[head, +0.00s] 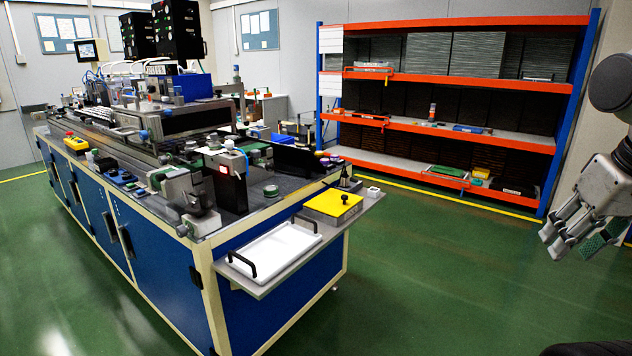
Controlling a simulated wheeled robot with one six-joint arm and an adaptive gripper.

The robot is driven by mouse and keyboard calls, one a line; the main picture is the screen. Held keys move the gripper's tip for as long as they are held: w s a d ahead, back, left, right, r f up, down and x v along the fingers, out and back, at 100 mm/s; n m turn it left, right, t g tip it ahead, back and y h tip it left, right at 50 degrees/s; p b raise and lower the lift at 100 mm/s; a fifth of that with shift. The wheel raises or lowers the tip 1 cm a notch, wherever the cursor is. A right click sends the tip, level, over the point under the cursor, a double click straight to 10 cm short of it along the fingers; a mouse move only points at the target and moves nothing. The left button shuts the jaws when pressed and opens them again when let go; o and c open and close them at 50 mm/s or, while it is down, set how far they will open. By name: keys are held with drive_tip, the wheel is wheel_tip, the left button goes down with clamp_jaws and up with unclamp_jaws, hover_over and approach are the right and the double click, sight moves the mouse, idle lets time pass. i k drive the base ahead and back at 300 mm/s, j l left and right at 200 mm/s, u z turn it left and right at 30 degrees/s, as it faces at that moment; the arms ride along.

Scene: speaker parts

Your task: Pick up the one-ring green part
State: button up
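A small round green part (271,191) sits on the dark top of the workbench, near its right end. More small round green pieces (262,156) sit farther back on the same bench. All are too small to tell which has one ring. My gripper (582,242) hangs at the right edge of the view, far from the bench, over the floor. Its grey fingers are spread apart, with a textured green surface on the inner side of the right finger. I see nothing held between them.
The blue workbench (160,262) carries machines and fixtures. Its front shelf holds a white tray (272,250) with black handles and a yellow block (333,204). An orange and blue rack (450,135) stands against the back wall. Green floor (440,270) is clear between bench and gripper.

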sight(270, 191)
drive_tip(key=i+z, duration=0.3)
drive_tip(key=i, duration=0.2)
drive_tip(key=i+z, duration=0.25)
drive_tip(key=i, duration=0.25)
drive_tip(key=i+u, duration=0.35)
drive_tip(key=i+l+u, duration=0.35)
drive_tip(key=i+u, duration=0.25)
drive_tip(key=u, duration=0.2)
drive_tip(key=i+l+u, duration=0.1)
drive_tip(key=u, duration=0.3)
drive_tip(key=i+l+u, duration=0.2)
drive_tip(key=u, duration=0.25)
drive_tip(key=i+l+u, duration=0.25)
drive_tip(key=u, duration=0.15)
